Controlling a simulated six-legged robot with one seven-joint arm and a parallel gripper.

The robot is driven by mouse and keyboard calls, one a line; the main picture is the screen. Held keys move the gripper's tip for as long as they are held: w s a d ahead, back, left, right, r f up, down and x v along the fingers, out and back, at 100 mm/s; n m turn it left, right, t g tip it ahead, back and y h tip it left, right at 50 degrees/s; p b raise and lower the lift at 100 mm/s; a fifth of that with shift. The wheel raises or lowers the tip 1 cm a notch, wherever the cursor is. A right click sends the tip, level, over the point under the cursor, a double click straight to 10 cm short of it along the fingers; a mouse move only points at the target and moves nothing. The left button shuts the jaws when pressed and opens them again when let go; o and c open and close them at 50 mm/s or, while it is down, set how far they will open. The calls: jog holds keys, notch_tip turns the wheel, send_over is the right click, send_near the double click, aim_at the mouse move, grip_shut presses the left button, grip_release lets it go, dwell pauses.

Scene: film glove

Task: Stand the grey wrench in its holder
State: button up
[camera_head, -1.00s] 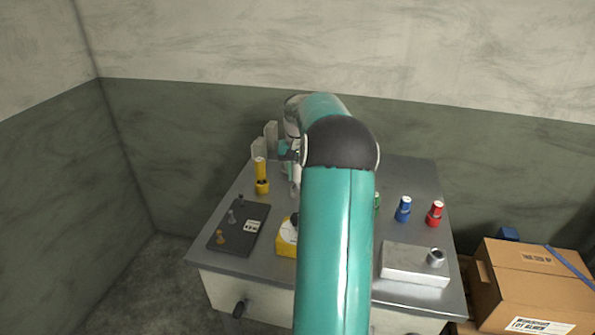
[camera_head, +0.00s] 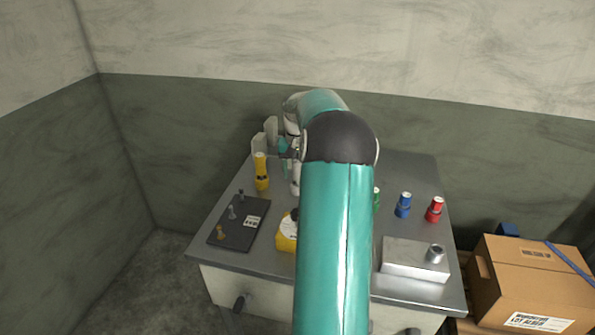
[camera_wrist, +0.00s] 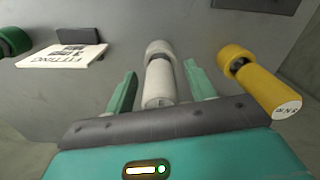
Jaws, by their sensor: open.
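The grey wrench (camera_wrist: 160,77) appears as a pale grey, round-bodied tool in the wrist view. In the head view its pale body (camera_head: 295,184) shows just left of my arm, partly covered. My gripper (camera_wrist: 159,70) is open, with one teal finger on each side of the wrench; I cannot tell whether either touches it. A silver block (camera_head: 405,262) with a round metal socket (camera_head: 435,254) sits at the table's front right; it looks like the holder. The socket's inside is too small to read.
A yellow tool (camera_head: 261,172) stands close left of the wrench and also shows in the wrist view (camera_wrist: 262,84). Blue (camera_head: 403,205) and red (camera_head: 435,210) tools stand right. A black board with pegs (camera_head: 262,222) and a yellow box (camera_head: 287,236) lie in front. Cardboard boxes (camera_head: 525,285) stand right.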

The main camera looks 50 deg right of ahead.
notch_tip(320, 180, up, 10)
jog(key=shift+f, duration=0.25)
jog(key=shift+a+r, duration=0.1)
jog(key=shift+d, duration=0.2)
jog(key=shift+w, duration=0.15)
dwell(0.7)
